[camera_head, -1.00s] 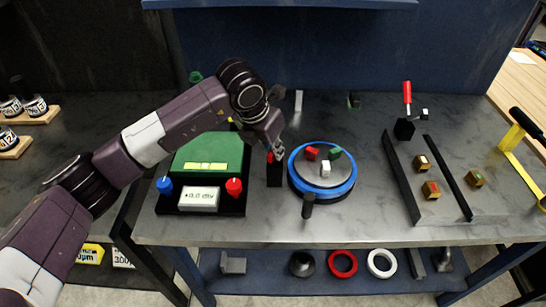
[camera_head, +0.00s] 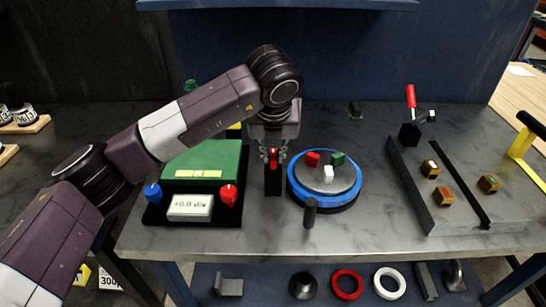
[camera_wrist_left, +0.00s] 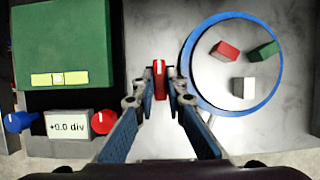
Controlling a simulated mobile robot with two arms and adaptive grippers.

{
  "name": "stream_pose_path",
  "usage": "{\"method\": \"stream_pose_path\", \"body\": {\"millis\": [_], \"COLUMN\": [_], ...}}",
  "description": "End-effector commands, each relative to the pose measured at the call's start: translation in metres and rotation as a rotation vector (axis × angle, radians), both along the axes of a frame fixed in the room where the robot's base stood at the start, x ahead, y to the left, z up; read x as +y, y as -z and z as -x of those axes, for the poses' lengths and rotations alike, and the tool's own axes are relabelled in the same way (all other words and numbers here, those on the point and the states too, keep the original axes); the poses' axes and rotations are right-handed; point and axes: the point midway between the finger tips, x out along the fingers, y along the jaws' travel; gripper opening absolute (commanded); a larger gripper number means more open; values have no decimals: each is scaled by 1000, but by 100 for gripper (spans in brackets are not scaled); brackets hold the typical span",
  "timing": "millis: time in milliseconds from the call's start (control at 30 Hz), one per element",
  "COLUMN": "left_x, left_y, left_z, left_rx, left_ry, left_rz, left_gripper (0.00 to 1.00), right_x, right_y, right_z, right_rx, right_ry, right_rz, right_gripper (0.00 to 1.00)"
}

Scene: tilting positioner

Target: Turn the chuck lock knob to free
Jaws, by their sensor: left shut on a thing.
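The chuck lock knob is a small red bar with a white mark, on top of a black post (camera_head: 272,184) left of the round chuck. In the left wrist view the red knob (camera_wrist_left: 159,80) points straight up the picture. My left gripper (camera_wrist_left: 159,90) is shut on the knob, with a fingertip on either side of it; it also shows in the head view (camera_head: 273,157). The chuck (camera_head: 355,190) is a grey disc with a blue rim and red, green and white jaws on top. My right gripper is in neither view.
A green-topped unit (camera_head: 205,160) with a blue knob (camera_head: 152,193), a red knob (camera_head: 228,195) and a "+0.0 div" display (camera_head: 190,208) stands left of the post. A dark handle (camera_head: 310,212) stands before the chuck. A railed fixture (camera_head: 410,185) lies right.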

Motion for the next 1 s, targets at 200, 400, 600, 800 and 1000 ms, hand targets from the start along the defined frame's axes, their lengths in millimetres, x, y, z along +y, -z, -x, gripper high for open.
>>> {"method": "stream_pose_path", "body": {"millis": [200, 400, 600, 800, 1000], "left_x": [0, 0, 0, 0, 0], "left_y": [-4, -4, -3, -1, -13], "left_z": [-2, -2, -2, -1, 3], "left_rx": [-8, -8, -6, -3, -5], "left_ry": [-10, -10, -9, -8, -6], "left_rz": [4, 4, 2, 1, 3], "left_gripper": [0, 0, 29, 29, 29], "right_x": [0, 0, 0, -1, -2], "right_y": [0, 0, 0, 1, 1], "right_z": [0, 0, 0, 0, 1], "right_rx": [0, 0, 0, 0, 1], "right_ry": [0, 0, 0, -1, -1], "right_rz": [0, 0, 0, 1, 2], "right_gripper": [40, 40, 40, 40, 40]}}
